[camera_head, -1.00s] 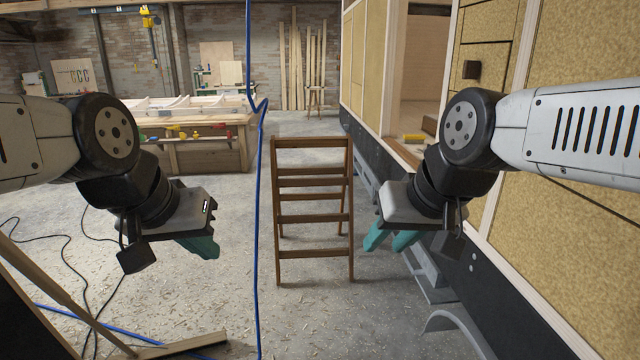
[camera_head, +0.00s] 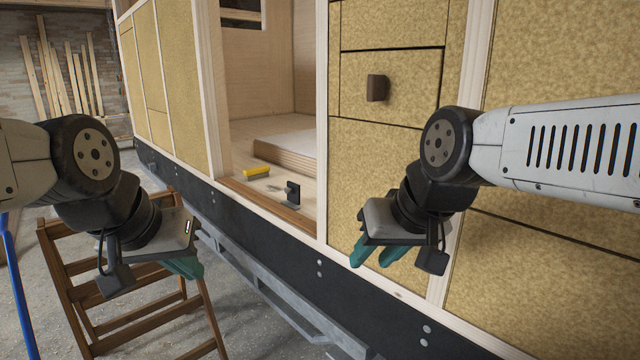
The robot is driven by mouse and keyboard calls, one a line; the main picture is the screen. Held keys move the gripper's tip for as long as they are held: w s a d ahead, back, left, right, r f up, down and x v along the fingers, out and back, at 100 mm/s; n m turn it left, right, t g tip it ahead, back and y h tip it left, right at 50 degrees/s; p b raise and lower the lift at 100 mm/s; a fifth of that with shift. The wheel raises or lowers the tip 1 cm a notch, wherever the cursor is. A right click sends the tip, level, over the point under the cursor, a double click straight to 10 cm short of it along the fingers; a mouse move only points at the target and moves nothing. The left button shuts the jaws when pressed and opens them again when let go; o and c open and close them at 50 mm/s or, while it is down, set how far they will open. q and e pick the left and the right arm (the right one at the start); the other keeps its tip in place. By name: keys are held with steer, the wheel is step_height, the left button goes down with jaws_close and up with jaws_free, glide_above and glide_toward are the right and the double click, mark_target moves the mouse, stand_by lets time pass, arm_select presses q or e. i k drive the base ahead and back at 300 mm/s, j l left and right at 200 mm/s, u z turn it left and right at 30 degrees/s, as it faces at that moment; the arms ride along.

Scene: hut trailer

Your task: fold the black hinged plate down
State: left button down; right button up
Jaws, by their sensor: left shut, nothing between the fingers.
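A small black upright piece (camera_head: 292,193), which looks like the hinged plate, stands up on the wooden sill of the hut's doorway. My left gripper (camera_head: 190,268) has teal fingers, is shut and empty, and hangs lower left of the plate, in front of the hut's side. My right gripper (camera_head: 375,256) is open and empty, its two teal fingers apart, to the lower right of the plate in the picture. Neither gripper touches the plate.
A yellow-handled tool (camera_head: 257,172) lies on the hut floor behind the plate. A wooden stepladder (camera_head: 125,290) stands at lower left. A dark brown block (camera_head: 376,88) sticks out of the yellowish wall panel. The trailer's black lower edge (camera_head: 290,262) runs along below.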

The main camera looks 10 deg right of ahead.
mark_target(292, 190)
steer(key=i+j+z, duration=0.5)
steer(key=z, duration=0.15)
steer(key=i+j+z, duration=0.2)
steer(key=j+z, duration=0.15)
steer(key=i+j+z, duration=0.15)
steer(key=j+z, duration=0.15)
steer(key=j, duration=0.2)
steer(key=j+z, duration=0.35)
steer(key=i+j, duration=0.05)
steer(key=j, duration=0.05)
